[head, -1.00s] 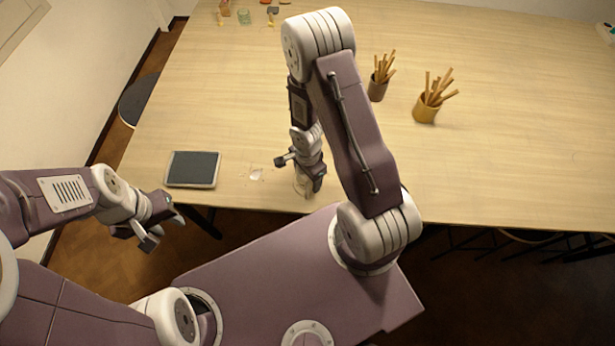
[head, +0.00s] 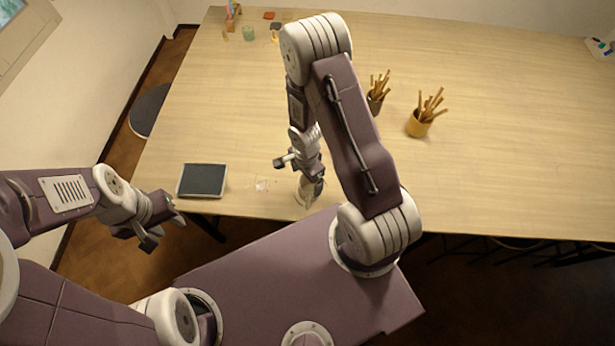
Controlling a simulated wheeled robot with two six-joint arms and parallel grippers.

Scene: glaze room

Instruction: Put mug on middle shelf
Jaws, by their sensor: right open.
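My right gripper (head: 297,182) is open and points down over the near edge of the table. A pale, roundish thing (head: 306,192) shows at its lower finger, mostly hidden by the gripper; I cannot tell whether it is the mug. My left gripper (head: 166,226) is open and empty, off the table's near left corner and over the floor. No shelf is in view.
On the wooden table (head: 510,130) lie a dark-faced tablet (head: 202,181) and a small clear thing (head: 262,185). Small items, including a green cup (head: 248,33), are at the far left.

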